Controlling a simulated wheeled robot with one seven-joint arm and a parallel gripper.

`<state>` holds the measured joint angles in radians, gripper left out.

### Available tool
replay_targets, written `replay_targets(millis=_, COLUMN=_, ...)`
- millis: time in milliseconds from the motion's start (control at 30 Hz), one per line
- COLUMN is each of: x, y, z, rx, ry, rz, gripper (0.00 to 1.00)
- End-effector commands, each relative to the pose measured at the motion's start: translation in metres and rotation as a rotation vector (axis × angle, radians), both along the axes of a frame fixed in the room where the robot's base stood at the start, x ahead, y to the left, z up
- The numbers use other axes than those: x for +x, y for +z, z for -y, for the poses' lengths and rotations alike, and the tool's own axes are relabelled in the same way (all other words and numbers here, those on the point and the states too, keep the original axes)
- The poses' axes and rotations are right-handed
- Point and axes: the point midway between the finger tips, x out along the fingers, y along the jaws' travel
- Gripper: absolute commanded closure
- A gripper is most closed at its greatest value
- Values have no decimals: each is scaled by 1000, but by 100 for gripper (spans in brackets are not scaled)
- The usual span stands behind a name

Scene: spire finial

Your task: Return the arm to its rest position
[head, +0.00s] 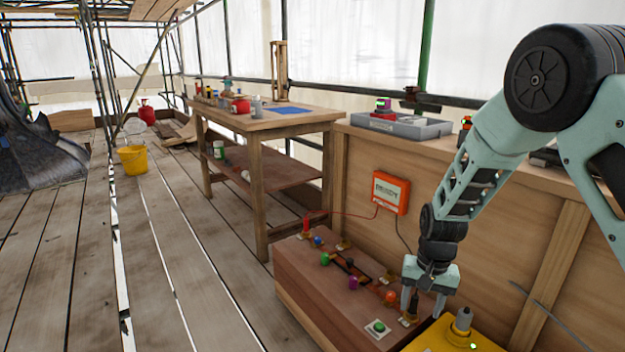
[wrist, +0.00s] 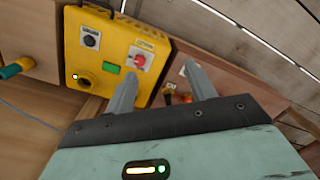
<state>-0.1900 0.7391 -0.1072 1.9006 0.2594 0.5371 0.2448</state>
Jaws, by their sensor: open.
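My arm (head: 465,190) reaches down from the upper right in the head view, bent at the elbow. My gripper (head: 423,303) points down with its two fingers apart and nothing between them. It hangs above the right end of a brown wooden box (head: 300,275), close to a yellow control box (head: 420,340). In the wrist view, the two open fingers (wrist: 163,88) point toward the yellow control box (wrist: 110,35), which has a red knob, a green display and a round dark socket. I cannot tell whether the fingers touch anything.
The brown box carries several coloured knobs and a green button (head: 377,327). An orange box (head: 390,192) with cables is on the wooden panel behind. A grey tray (head: 395,126) sits on the ledge near my arm. A workbench (head: 255,120) stands farther back. The plank floor at left is mostly clear.

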Motion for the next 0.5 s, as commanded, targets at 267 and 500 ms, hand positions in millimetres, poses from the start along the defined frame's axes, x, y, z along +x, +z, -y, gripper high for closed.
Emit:
replay_targets(millis=267, x=-119, y=107, z=-107, rx=99, ry=428, rz=25, gripper=45)
replay_targets(millis=500, x=-222, y=151, z=-131, rx=82, ry=756, rz=51, gripper=45)
